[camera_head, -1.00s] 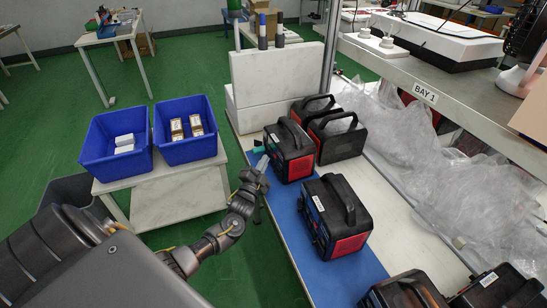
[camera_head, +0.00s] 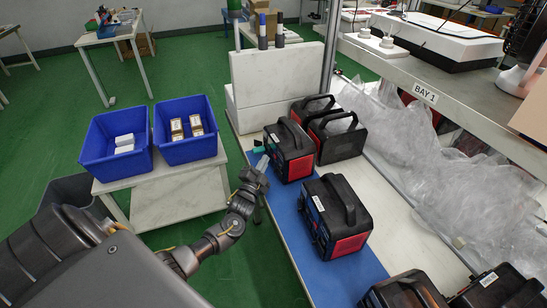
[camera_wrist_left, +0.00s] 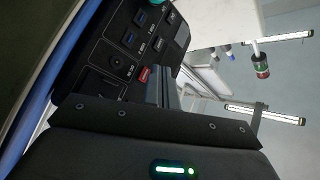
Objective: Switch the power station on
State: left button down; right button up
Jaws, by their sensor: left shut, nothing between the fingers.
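A black and red power station (camera_head: 290,151) stands upright on the bench's blue mat, its front panel turned to the left. My left gripper (camera_head: 263,161) is shut and empty, with its tip close to that panel. In the left wrist view the dark panel (camera_wrist_left: 118,48) shows tilted, with blue ports, round sockets and a small red switch (camera_wrist_left: 144,74). The shut fingers (camera_wrist_left: 165,86) are right beside the red switch; I cannot tell whether they touch it. No lit display is visible on the panel. My right gripper is not in view.
A second power station (camera_head: 338,216) stands nearer on the blue mat (camera_head: 348,282). More stand behind and at the lower right. Blue bins (camera_head: 116,165) sit on a small table at left. A shelf marked BAY 1 (camera_head: 426,94) overhangs the right side.

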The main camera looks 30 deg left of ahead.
pick_arm(q)
jog(key=shift+w, duration=0.1)
jog(key=shift+w+d, duration=0.25)
jog(key=shift+w, duration=0.05)
jog(key=shift+w+d, duration=0.2)
jog(key=shift+w, duration=0.1)
dwell(0.6)
jog(key=shift+s+a, duration=0.1)
jog(key=shift+s, duration=0.05)
jog(key=shift+s+a, duration=0.4)
jog(key=shift+s, duration=0.2)
